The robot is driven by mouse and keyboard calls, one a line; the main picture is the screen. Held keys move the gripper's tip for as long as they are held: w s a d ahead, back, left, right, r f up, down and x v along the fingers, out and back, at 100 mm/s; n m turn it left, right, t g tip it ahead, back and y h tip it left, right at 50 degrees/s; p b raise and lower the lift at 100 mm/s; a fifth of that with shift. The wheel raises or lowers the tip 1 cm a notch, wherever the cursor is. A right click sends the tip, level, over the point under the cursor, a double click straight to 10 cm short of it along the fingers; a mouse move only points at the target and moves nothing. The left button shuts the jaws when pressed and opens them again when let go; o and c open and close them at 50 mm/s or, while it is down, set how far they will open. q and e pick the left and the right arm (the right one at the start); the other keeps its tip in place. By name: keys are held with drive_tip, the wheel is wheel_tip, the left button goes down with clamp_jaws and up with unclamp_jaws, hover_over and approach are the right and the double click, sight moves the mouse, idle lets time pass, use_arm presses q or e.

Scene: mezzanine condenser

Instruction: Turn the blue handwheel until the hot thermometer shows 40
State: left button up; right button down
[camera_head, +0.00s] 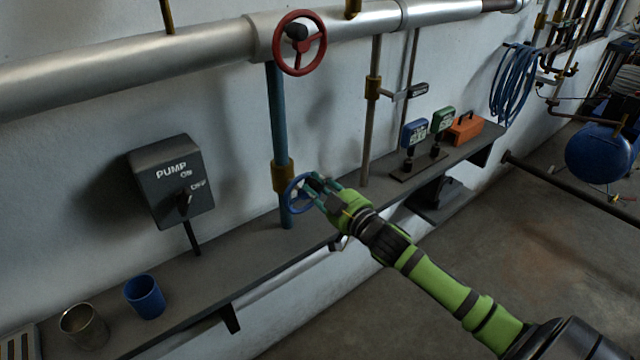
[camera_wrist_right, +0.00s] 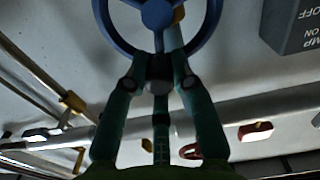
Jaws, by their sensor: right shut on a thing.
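The blue handwheel (camera_head: 291,192) sits on the vertical blue-green pipe, low over the shelf; its hub (camera_wrist_right: 158,13) shows at the top of the wrist view. My right gripper (camera_head: 318,190) is shut on the wheel's rim; in the wrist view its fingers (camera_wrist_right: 160,78) meet at the rim below the hub. Two small displays stand on the shelf to the right, one blue (camera_head: 414,133) and one green (camera_head: 442,120). Their digits are too small to read, and I cannot tell which is the hot thermometer. My left gripper is not in view.
A red handwheel (camera_head: 300,43) is on the large overhead pipe (camera_head: 200,43). A grey pump switch box (camera_head: 170,180) is on the wall. A blue cup (camera_head: 145,296) and a metal cup (camera_head: 83,326) stand on the shelf at left. An orange toolbox (camera_head: 465,128) is at right.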

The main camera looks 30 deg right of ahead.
drive_tip(key=shift+r, duration=0.25)
drive_tip(key=c, duration=1)
unclamp_jaws()
drive_tip(key=shift+c, duration=0.2)
drive_tip(key=shift+f, duration=0.15)
drive_tip(key=shift+s, duration=0.3)
drive_tip(key=s+d, duration=0.1)
drive_tip(key=s, duration=1)
drive_tip(key=shift+s, duration=0.15)
